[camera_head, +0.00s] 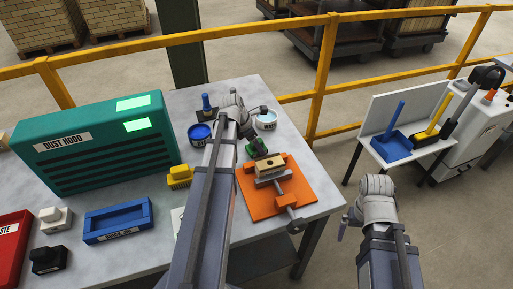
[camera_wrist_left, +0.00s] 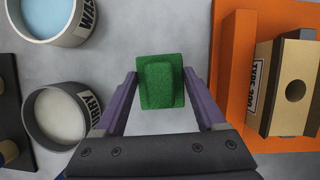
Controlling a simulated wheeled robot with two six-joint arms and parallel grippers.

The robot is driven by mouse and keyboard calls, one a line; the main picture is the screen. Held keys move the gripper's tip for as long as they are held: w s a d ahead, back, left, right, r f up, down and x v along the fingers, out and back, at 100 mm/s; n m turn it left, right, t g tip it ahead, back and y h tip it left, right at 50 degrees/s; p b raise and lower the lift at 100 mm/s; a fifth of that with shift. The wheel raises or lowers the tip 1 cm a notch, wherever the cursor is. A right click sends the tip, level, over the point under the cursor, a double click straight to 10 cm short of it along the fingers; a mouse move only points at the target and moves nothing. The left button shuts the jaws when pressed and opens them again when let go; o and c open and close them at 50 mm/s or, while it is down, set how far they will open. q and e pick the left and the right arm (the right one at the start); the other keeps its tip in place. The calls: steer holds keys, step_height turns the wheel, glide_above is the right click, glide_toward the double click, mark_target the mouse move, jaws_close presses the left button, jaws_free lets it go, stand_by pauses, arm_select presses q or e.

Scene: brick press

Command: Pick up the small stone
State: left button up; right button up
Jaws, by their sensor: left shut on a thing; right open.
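The small stone is most likely the green block (camera_wrist_left: 162,82), which has a raised rectangular middle. In the left wrist view it sits between the two purple fingers of my left gripper (camera_wrist_left: 164,88), which is shut on it. In the head view the green stone (camera_head: 251,152) shows at the back left of the orange plate, partly covered by the dark fingers of my left gripper (camera_head: 259,146). I cannot tell how far it is above the table. My right gripper (camera_head: 344,225) is open and empty, off the table's right side; its fingers show only in part.
An orange plate (camera_head: 247,204) carries a vice with a tan brick (camera_head: 270,164). Pots (camera_wrist_left: 65,115) and (camera_wrist_left: 82,32) stand left of the stone in the wrist view. A green dust hood (camera_head: 100,145), yellow brush (camera_head: 180,177) and blue tray (camera_head: 118,220) stand left of my arm.

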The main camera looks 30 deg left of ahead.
arm_select(q)
jaws_close()
steer(key=shift+r, duration=0.15)
step_height(320, 180, up, 10)
steer(key=p, duration=1)
